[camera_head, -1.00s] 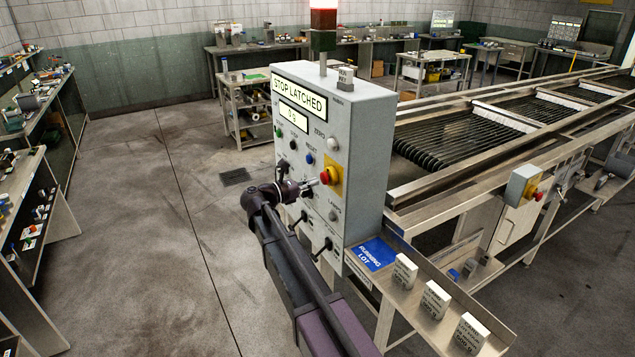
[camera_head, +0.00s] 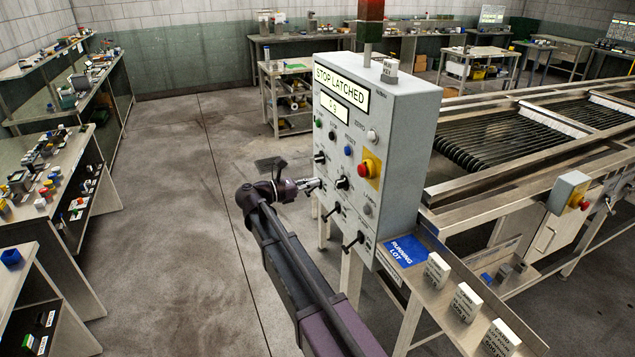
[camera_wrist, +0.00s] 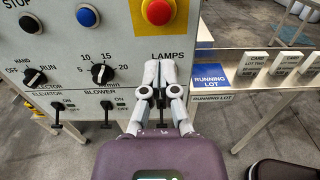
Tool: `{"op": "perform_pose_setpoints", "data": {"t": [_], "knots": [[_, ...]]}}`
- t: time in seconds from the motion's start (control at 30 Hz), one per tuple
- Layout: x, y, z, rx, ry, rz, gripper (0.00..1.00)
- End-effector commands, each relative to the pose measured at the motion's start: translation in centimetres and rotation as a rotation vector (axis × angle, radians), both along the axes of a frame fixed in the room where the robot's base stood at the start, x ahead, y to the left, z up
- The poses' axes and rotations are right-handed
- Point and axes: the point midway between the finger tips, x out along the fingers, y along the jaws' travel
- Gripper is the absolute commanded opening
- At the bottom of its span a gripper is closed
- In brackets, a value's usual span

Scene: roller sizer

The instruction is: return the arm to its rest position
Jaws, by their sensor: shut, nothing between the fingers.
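My gripper (camera_head: 312,184) is in front of the left part of the control panel (camera_head: 402,150) in the head view, and my arm reaches up to it from the bottom. In the wrist view my gripper (camera_wrist: 160,68) has its fingers together and empty, below the red stop button (camera_wrist: 158,11) and over the LAMPS label area. Whether the fingertips touch the panel I cannot tell. The panel display (camera_head: 342,82) reads STOP LATCHED. The red stop button on its yellow plate also shows in the head view (camera_head: 368,168).
A metal shelf with a blue RUNNING LOT card (camera_head: 408,250) and several white lot blocks (camera_head: 466,302) juts out at the panel's right. The roller conveyor (camera_head: 520,130) stands behind. Benches with small items line the left (camera_head: 95,185). The floor (camera_head: 190,240) between is clear.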

Motion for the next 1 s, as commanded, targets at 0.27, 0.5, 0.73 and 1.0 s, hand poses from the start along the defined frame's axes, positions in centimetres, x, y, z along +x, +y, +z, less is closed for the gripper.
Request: {"op": "perform_pose_setpoints", "data": {"t": [0.27, 0.5, 0.73, 1.0], "knots": [[0.0, -0.1, 0.0, 0.001, -0.001, -0.001, 0.00], [-1.0, -1.9, -1.2, 0.081, -0.037, -0.018, 0.00], [-4.2, -6.4, -5.0, 0.328, -0.164, -0.095, 0.00], [-9.7, -11.1, -10.6, 0.703, -0.391, -0.298, 0.00]]}}
